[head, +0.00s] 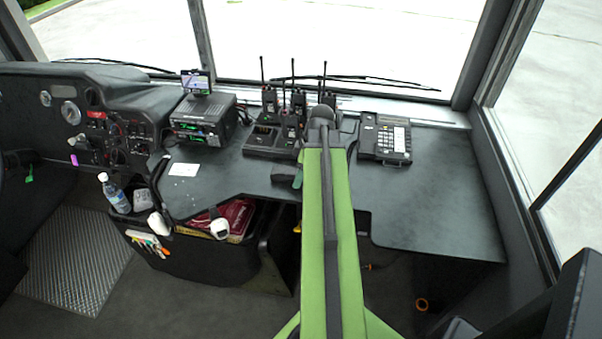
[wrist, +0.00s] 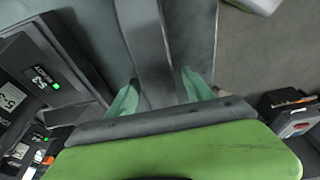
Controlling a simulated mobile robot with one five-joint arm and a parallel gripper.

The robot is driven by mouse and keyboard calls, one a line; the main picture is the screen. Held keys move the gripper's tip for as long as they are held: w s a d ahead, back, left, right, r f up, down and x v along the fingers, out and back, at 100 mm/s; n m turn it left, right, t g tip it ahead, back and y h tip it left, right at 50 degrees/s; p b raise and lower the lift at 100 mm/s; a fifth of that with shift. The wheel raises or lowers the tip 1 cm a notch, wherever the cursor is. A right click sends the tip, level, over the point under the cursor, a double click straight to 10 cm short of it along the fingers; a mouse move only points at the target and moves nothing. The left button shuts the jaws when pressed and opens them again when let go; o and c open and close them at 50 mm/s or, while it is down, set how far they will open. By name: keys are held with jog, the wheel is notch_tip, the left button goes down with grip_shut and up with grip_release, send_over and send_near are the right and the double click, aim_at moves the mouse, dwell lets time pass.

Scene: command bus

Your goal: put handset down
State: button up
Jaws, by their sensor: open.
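The desk phone (head: 393,141), with a pale keypad, sits at the back right of the dark counter in the head view. I cannot tell what lies in its cradle. In the wrist view, my gripper (wrist: 160,98) is open, with a pale green finger on either side of a long dark grey bar (wrist: 148,35), which looks like the handset. The bar lies over the counter; I cannot tell whether it touches the counter or a finger. Its near end is hidden by my gripper.
Several handheld radios stand in a charging dock (head: 264,143) behind my arm. A radio unit (head: 202,119) with a small screen is further left. The counter (head: 445,195) is clear at the right. A black bin (head: 183,250) with folders hangs below its front edge.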

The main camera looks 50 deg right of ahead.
jog(key=shift+r, duration=0.15)
jog(key=p+v, duration=1.2)
jog(key=shift+w+a, duration=0.1)
jog(key=shift+a, duration=0.05)
jog(key=w+a+m+g, duration=0.1)
jog(key=w+a, duration=0.4)
jog(key=a, duration=0.4)
jog(key=w+a+m+g, duration=0.15)
jog(key=w+a, duration=0.35)
jog(key=a, duration=0.5)
jog(key=w+a+m+h, duration=0.1)
jog(key=a+m, duration=0.3)
jog(key=a, duration=1.7)
jog(key=shift+w+a+f+h, duration=0.3)
jog(key=shift+w+a+f, duration=0.1)
jog(key=shift+w, duration=0.35)
jog(key=shift+c, duration=0.4)
